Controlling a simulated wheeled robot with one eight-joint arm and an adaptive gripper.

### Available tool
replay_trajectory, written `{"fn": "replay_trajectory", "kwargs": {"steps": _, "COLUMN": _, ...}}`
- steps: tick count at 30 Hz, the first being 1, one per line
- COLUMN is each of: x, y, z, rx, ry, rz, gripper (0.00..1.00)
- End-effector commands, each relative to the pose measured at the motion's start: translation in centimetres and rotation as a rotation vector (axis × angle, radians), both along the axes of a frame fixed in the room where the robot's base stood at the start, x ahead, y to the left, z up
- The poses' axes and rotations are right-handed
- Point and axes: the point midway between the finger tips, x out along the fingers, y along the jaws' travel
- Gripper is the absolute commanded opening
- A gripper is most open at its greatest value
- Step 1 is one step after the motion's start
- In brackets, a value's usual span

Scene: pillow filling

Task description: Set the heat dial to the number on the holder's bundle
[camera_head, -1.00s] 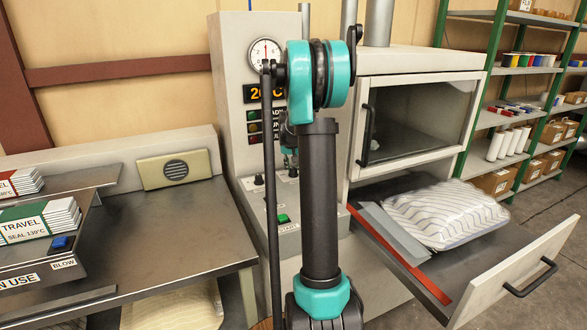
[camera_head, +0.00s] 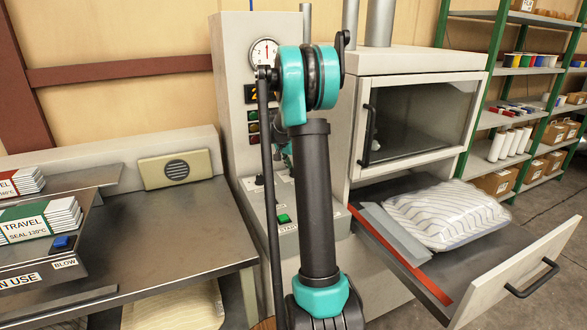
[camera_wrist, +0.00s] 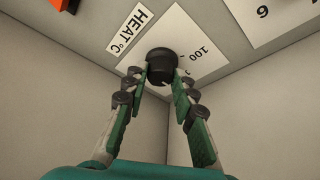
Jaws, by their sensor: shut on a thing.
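The black heat dial (camera_wrist: 161,62) sits on a white plate beside the "HEAT °C" label in the wrist view, with "100" printed on its scale. My gripper (camera_wrist: 163,74) has its two fingers closed on the dial from both sides. The dial's pointer cannot be made out. In the head view my arm hides the gripper and this dial. The green "TRAVEL" bundle (camera_head: 40,226) lies in the dark holder (camera_head: 75,262) marked "IN USE" at the left. Its label reads "SEAL" and a °C number that looks like 120 or 130, too small to be sure.
A red bundle (camera_head: 22,183) lies behind the green one. The control cabinet (camera_head: 232,70) has a round gauge (camera_head: 265,54), a display partly covered by my arm, and a green start button (camera_head: 284,218). An open drawer (camera_head: 530,262) with a striped pillow (camera_head: 445,213) juts out at the right.

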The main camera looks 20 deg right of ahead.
Motion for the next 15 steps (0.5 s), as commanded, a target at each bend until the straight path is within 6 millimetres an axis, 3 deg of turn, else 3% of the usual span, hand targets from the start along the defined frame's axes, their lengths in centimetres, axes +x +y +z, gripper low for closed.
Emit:
{"fn": "replay_trajectory", "kwargs": {"steps": 10, "x": -0.04, "y": 0.00, "z": -0.01, "rx": 0.001, "ry": 0.001, "rz": -0.002, "gripper": 0.00}}
{"fn": "replay_trajectory", "kwargs": {"steps": 11, "x": -0.04, "y": 0.00, "z": -0.01, "rx": 0.001, "ry": 0.001, "rz": -0.002, "gripper": 0.27}}
{"fn": "replay_trajectory", "kwargs": {"steps": 15, "x": -0.03, "y": -0.01, "z": 0.00, "rx": 0.001, "ry": 0.001, "rz": -0.002, "gripper": 0.45}}
